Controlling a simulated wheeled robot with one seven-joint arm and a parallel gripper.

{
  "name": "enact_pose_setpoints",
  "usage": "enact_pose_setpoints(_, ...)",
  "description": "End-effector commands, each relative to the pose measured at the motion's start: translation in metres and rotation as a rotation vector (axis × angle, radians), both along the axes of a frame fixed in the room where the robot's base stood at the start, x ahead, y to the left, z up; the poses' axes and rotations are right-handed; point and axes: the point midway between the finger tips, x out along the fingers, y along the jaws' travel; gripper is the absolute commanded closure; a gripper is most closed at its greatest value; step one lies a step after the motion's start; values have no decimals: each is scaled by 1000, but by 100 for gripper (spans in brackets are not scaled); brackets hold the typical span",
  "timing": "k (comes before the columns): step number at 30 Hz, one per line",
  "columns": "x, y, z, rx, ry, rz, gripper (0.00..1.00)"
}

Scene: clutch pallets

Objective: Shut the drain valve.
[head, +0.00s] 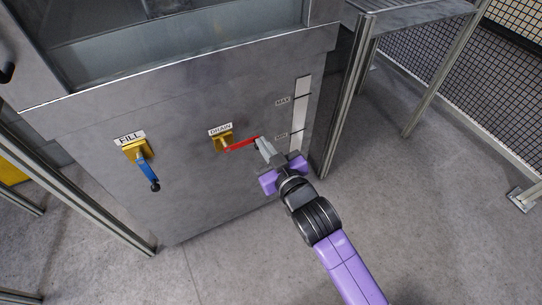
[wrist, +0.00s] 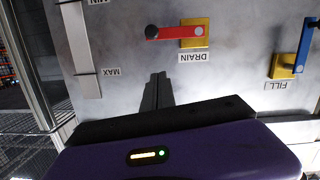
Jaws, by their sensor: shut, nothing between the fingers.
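The drain valve has a yellow mount (head: 222,143) under a DRAIN label and a red lever (head: 240,145). The lever lies about level and points right, away from its pivot. In the wrist view, which is upside down, the red lever (wrist: 174,32) ends in a black knob (wrist: 152,32). My gripper (head: 262,142) is at the lever's free end and partly covers it in the head view. In the wrist view the fingers (wrist: 159,78) are together and empty, on the label side of the lever, with a visible gap to the knob. Whether they touch the panel cannot be told.
The fill valve's blue lever (head: 148,171) hangs down to the left on the same grey panel. A pale level gauge (head: 301,110) with MAX and MIN labels is at the right. Metal frame posts (head: 347,95) stand beyond it. The floor in front is clear.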

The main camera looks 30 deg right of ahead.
Motion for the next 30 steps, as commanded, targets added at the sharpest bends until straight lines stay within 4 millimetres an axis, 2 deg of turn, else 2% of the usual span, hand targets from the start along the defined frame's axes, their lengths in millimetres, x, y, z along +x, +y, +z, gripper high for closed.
enact_pose_setpoints(3, 24, 0, -5, 2, -1, 0, 100)
enact_pose_setpoints(5, 35, 0, -7, 1, -2, 0, 100)
enact_pose_setpoints(6, 37, -1, -14, 1, 2, 0, 100)
enact_pose_setpoints(9, 36, -4, -30, 0, 3, 0, 100)
enact_pose_setpoints(15, 37, -6, -44, 0, 1, 1, 100)
enact_pose_setpoints(30, 37, -7, -46, 6, 1, 0, 100)
